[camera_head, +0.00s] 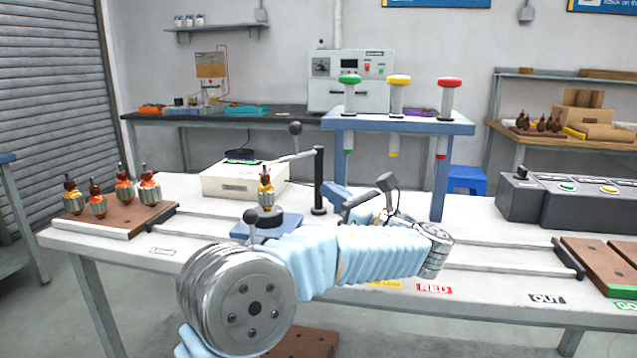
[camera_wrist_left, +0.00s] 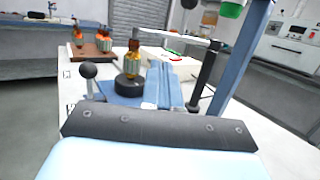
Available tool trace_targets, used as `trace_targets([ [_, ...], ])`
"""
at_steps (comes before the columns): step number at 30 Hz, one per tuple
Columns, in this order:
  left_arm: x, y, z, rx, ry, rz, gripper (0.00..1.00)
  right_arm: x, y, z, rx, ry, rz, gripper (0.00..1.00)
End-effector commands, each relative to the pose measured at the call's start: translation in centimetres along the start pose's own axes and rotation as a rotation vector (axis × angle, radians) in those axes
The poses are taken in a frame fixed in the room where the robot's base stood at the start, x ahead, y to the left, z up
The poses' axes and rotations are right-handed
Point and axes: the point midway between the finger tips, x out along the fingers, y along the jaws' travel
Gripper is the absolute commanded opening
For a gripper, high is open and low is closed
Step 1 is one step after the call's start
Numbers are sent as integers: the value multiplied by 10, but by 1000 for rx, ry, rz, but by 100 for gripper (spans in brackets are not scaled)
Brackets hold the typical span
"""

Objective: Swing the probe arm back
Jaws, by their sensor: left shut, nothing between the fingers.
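The probe arm (camera_head: 292,157) is a thin light bar on a black post (camera_head: 318,182). It reaches left from the post top to over the upright armature (camera_head: 266,190), which stands on a blue fixture (camera_head: 284,226). A dark ball knob (camera_head: 295,128) stands up from the bar. In the left wrist view the bar (camera_wrist_left: 165,38) also passes over the armature (camera_wrist_left: 133,62). My left gripper (camera_head: 331,190) is shut and empty, just right of the post; its blue fingers (camera_wrist_left: 167,68) point at the fixture. I cannot tell whether they touch the post. My right gripper is out of view.
A short lever with a dark ball (camera_head: 250,216) stands at the fixture's front. A wooden board (camera_head: 130,215) with several armatures lies left. A white box (camera_head: 222,185) is behind. A blue stand (camera_head: 438,180) with coloured plungers rises right of my gripper.

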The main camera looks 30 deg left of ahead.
Motion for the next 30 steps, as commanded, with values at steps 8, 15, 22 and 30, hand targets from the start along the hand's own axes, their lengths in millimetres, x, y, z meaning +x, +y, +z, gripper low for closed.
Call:
trace_targets([
  [8, 58, 1, 1, 0, 1, 5, 0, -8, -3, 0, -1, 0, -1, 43],
  [15, 104, 1, 2, 0, 0, 4, 0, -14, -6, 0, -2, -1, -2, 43],
  [22, 124, 1, 1, 0, 0, 2, 0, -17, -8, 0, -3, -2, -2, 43],
  [30, 127, 0, 0, -1, 0, 0, 0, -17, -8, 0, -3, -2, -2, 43],
])
